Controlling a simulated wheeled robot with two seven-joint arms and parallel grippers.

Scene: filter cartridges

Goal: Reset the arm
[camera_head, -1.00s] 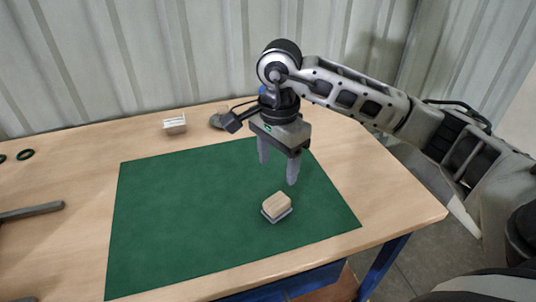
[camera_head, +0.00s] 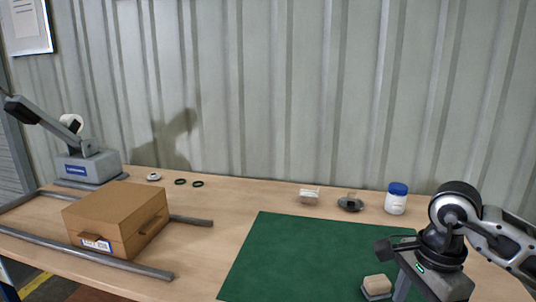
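My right gripper (camera_head: 402,284) is at the lower right, pointing down over the right part of the green mat (camera_head: 290,262). Its visible fingers are beside a small block with a tan top and grey base (camera_head: 377,285), which sits on the mat. The gripper body and the bottom picture edge hide part of the fingers, so I cannot tell how far apart they are. Nothing shows held in it. My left gripper is not in view.
A brown cardboard box (camera_head: 118,222) stands at the left between grey rails (camera_head: 88,256). A grey lever device (camera_head: 88,163) is behind it. Black rings (camera_head: 198,184), a white block (camera_head: 309,195), a dark round dish (camera_head: 350,204) and a blue-lidded jar (camera_head: 396,198) line the back. The mat's left part is clear.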

